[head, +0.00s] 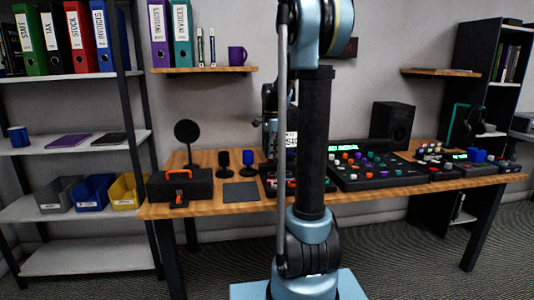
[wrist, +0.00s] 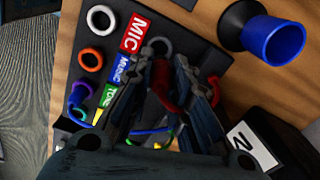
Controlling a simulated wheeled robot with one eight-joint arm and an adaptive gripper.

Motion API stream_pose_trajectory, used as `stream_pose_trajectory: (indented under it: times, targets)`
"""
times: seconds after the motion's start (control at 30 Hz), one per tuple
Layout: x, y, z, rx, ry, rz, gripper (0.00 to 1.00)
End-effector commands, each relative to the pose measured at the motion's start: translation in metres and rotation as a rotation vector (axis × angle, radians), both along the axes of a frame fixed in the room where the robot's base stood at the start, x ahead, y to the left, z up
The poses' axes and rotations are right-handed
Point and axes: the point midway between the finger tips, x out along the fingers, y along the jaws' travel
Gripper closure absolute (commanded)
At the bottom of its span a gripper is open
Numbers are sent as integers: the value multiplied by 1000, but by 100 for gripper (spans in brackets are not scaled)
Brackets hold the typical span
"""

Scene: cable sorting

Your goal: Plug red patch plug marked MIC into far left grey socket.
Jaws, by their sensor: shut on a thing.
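In the wrist view my gripper (wrist: 180,68) is over a dark sloped panel (wrist: 116,48), its fingers shut on the red plug (wrist: 166,84). Only part of the plug shows between the fingers. A red label reading MIC (wrist: 133,34) is on the panel to the left of the fingers. A grey ring socket (wrist: 160,47) lies just beyond the fingertips; I cannot tell whether the plug touches it. Another grey-white ring socket (wrist: 100,17) is at the panel's upper left. In the head view my arm hides the gripper and plug.
An orange ring (wrist: 91,60) and a purple ring (wrist: 82,94) are also on the panel. A blue cup-shaped thing (wrist: 272,38) stands right of it. Coloured cables show below the fingers. In the head view a mixing console (head: 376,174) stands right on the wooden table (head: 232,205).

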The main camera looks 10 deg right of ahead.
Motion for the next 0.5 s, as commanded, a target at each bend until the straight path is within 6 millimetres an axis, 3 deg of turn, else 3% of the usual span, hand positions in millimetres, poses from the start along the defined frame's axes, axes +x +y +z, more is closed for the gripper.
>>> stream_pose_trajectory:
  times: [0.5]
  targets:
    - [1,-4,-35,0,0,-6,100]
